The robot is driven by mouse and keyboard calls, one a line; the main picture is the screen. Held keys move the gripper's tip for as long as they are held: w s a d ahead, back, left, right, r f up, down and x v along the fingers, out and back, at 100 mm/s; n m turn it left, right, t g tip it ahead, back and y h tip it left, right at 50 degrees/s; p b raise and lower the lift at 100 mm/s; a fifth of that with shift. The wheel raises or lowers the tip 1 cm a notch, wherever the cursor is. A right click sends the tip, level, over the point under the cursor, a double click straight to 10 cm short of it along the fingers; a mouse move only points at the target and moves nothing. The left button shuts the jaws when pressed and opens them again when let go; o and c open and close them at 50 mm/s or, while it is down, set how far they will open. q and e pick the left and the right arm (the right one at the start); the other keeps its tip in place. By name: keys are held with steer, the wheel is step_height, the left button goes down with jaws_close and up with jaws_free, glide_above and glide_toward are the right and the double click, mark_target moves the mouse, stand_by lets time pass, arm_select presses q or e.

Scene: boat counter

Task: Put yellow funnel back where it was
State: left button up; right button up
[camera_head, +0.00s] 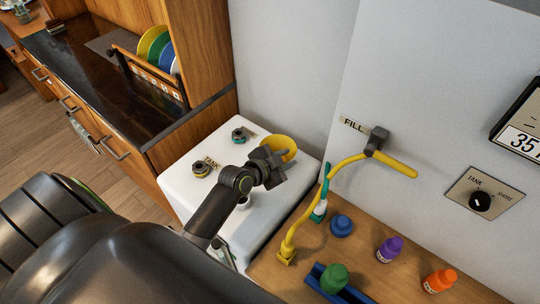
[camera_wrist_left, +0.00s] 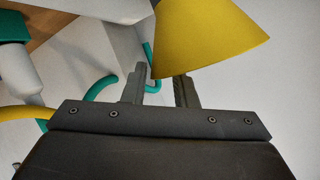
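The yellow funnel (camera_head: 284,146) is over the far right part of the white box top, partly hidden by my left gripper (camera_head: 272,166). In the left wrist view the funnel (camera_wrist_left: 208,35) is a large yellow cone at the top, cut off by the frame. Its lower edge overlaps the tip of the right finger and passes close to the left one. My left gripper's fingers (camera_wrist_left: 160,88) are apart there, with a gap between them. Whether they press on the funnel is not clear. My right gripper is not in view.
Blue (camera_head: 341,226), purple (camera_head: 389,249), orange (camera_head: 438,281) and green (camera_head: 334,278) items occupy the wooden counter.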

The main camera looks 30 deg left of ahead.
arm_select(q)
steer(key=b+v, duration=0.3)
steer(key=v, duration=0.9)
steer(key=shift+r, duration=0.1)
steer(key=shift+s, duration=0.1)
